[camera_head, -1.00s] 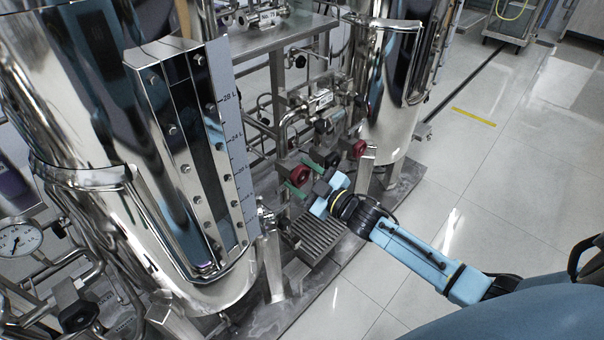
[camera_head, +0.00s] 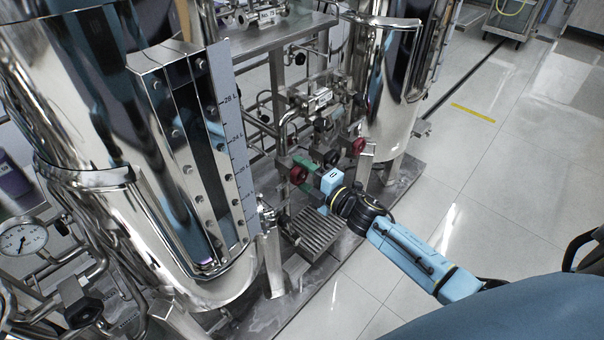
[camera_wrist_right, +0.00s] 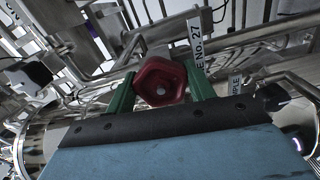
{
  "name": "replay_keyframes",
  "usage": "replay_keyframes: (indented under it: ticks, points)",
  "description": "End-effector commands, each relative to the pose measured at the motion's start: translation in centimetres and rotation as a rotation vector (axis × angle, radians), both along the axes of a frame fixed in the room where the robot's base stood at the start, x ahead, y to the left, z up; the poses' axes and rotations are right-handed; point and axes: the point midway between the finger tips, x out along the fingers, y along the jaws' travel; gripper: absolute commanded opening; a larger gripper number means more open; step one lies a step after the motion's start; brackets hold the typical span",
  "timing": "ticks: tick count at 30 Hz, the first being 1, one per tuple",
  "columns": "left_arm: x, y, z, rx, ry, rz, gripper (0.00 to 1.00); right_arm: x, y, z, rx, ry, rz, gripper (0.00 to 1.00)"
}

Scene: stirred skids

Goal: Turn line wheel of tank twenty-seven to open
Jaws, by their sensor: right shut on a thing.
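A red hand wheel (camera_head: 298,174) sits on the pipework between the two steel tanks. It also shows in the right wrist view (camera_wrist_right: 160,80), with a tag reading "No. 27" (camera_wrist_right: 197,45) just behind it. My right gripper (camera_head: 306,175) is at this wheel, with its green fingers on either side of the rim, shut on it. In the right wrist view the fingers (camera_wrist_right: 161,88) flank the wheel left and right. Part of the wheel is hidden by the gripper in the head view. My left gripper is not in view.
A second red wheel (camera_head: 357,146) is close by on the right. A large steel tank (camera_head: 100,130) with a level scale stands at left, another tank (camera_head: 388,85) behind. A gauge (camera_head: 22,238) is at far left. The floor (camera_head: 510,190) at right is clear.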

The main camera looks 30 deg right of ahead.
Motion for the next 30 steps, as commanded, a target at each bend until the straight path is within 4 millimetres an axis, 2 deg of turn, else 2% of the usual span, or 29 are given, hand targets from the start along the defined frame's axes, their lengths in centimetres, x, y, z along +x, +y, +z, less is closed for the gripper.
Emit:
replay_keyframes:
  ticks: [12,30]
  points:
    - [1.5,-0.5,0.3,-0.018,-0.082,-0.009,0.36,-0.1,0.1,-0.1,-0.196,-0.066,0.002,0.31]
    - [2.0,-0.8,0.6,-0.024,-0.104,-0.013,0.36,-0.1,0.1,-0.1,-0.230,-0.077,0.001,0.31]
